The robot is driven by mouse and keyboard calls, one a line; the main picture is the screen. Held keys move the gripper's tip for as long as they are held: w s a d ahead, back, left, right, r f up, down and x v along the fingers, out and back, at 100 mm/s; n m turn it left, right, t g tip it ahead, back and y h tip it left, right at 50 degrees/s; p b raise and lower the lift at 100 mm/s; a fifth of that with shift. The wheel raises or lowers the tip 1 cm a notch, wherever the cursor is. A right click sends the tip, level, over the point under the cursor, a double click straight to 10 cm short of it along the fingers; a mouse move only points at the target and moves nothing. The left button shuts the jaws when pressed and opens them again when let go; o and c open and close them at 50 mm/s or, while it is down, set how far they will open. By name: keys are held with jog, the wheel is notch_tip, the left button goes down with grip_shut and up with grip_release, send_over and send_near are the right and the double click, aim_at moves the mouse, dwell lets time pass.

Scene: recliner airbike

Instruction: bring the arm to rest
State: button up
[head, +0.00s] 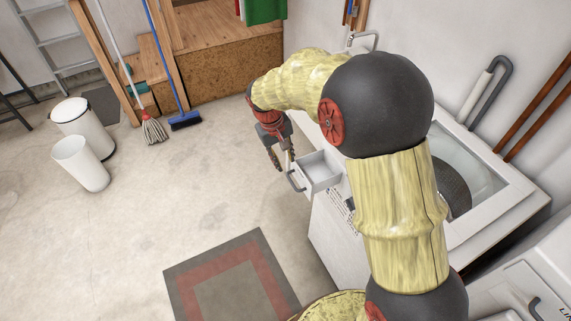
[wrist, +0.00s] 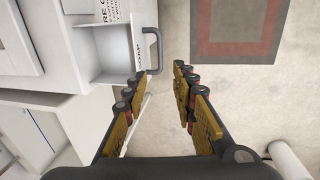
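My arm reaches out over a white washing machine (head: 330,235). My gripper (head: 279,162) hangs beside the machine's pulled-out detergent drawer (head: 319,171). In the wrist view, my gripper (wrist: 155,82) has its two fingers spread, with only floor and the drawer's handle showing between them. The dark drawer handle (wrist: 157,50) lies just beyond the fingertips, closer to the left finger. The open drawer (wrist: 108,55) looks empty. I cannot tell whether the left finger touches the drawer or its handle.
A floor mat (head: 183,283) lies in front of the machine. White bins (head: 82,165), a mop (head: 153,131) and a blue broom (head: 186,121) stand at the left. Wooden steps (head: 225,75) are at the back. The floor between is clear.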

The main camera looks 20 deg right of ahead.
jog(key=shift+r, duration=0.15)
dwell(0.4)
jog(key=s+d+r+t, duration=0.1)
jog(key=s+r, duration=0.5)
jog(key=s, duration=0.3)
jog(key=s+d+r+m+t+y, duration=0.1)
jog(key=s+r+t, duration=0.1)
jog(key=s+r, duration=0.4)
jog(key=s+d+r+m+t+y, duration=0.1)
jog(key=s+r, duration=0.5)
jog(key=s, duration=0.7)
jog(key=shift+s+t, duration=0.3)
jog(key=shift+t, duration=0.3)
